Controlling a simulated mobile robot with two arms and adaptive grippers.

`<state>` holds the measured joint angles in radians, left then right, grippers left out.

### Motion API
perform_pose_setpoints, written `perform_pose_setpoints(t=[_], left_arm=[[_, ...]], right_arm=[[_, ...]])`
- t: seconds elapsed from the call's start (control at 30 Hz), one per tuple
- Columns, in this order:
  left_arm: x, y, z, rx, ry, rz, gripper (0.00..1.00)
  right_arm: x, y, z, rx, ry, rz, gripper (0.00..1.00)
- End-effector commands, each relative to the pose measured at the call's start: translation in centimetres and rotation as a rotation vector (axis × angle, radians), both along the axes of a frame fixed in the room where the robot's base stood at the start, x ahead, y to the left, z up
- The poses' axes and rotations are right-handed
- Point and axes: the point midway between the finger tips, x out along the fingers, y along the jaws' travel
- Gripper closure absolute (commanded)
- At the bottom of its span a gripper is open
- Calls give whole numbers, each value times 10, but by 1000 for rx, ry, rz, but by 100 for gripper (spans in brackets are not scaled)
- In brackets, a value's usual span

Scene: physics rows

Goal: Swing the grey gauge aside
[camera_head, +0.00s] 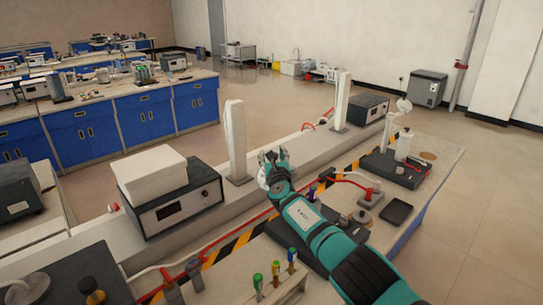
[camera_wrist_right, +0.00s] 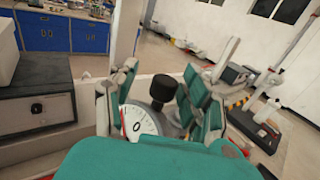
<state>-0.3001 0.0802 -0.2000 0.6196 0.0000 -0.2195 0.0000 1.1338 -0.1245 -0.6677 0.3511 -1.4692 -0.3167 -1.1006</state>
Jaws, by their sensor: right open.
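The grey gauge shows in the right wrist view as a round white dial (camera_wrist_right: 140,123) marked 0, with a red mark at its left edge. A black knob (camera_wrist_right: 163,88) on a grey stem stands just beyond the dial. My right gripper (camera_wrist_right: 162,98) is open, with one teal-padded finger on each side of the knob. I cannot tell whether either finger touches it. In the head view my right gripper (camera_head: 273,163) reaches over the bench to the white ledge, and it largely hides the gauge there. My left gripper is not in view.
A black instrument box (camera_head: 172,206) with a white top stands left of my right gripper. A white upright post (camera_head: 235,140) is close behind it. Red cables and a black tray (camera_head: 396,212) lie on the bench. Open floor is at the right.

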Motion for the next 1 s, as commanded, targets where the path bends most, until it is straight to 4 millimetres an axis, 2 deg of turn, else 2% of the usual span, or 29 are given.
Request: perform_pose_setpoints(t=[0.27,0.43,0.83,1.0], left_arm=[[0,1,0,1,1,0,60],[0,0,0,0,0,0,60],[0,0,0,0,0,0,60],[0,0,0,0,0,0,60]], right_arm=[[-1,1,8,6,3,-1,52],[-1,-1,26,9,-1,-2,52],[-2,1,85,1,-6,1,52],[-2,2,99,-1,-4,1,52]])
